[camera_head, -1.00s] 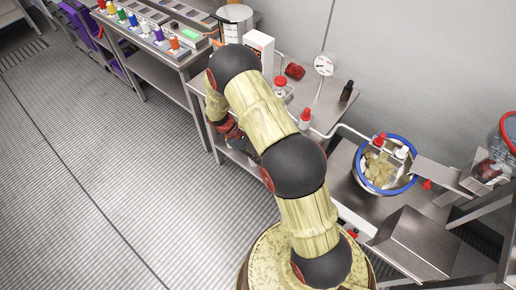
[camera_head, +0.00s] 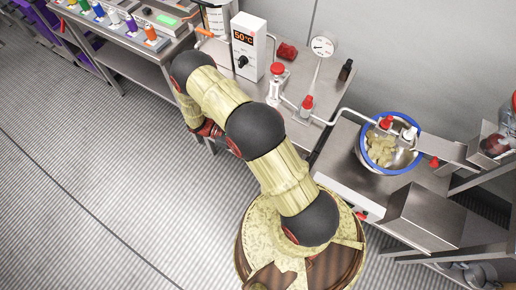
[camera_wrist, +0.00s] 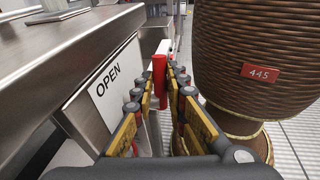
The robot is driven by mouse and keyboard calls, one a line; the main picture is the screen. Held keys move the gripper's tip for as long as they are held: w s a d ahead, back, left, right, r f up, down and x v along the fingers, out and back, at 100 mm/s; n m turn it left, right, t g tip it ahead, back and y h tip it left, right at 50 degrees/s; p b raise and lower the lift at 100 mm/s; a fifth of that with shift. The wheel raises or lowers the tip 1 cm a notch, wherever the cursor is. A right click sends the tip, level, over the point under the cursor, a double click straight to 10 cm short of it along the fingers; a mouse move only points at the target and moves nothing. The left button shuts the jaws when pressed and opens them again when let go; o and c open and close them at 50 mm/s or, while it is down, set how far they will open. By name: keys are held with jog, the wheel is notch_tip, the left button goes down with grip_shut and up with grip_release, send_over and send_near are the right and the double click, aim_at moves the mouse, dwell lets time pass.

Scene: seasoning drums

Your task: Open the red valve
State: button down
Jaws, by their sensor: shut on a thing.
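In the wrist view, an upright red valve handle (camera_wrist: 159,78) stands beside a white panel, past a sign reading OPEN (camera_wrist: 109,78). My gripper (camera_wrist: 162,86) is around the handle, with its fingers close on both sides, shut on it. In the head view my arm bends down on the aisle side of the steel table (camera_head: 318,125), and my gripper is hidden there.
The steel table's edge (camera_wrist: 75,50) runs close along the left of the wrist view. On the table are a 50 °C controller (camera_head: 247,48), a gauge (camera_head: 322,46) and red-capped fittings (camera_head: 277,70). A blue-rimmed bowl (camera_head: 418,128) stands right. The aisle floor (camera_head: 90,190) is clear.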

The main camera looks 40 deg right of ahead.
jog(key=shift+w, duration=0.1)
dwell(0.3)
jog(key=c, duration=1.8)
grip_release()
jog(key=v, duration=1.2)
jog(key=shift+f, duration=0.15)
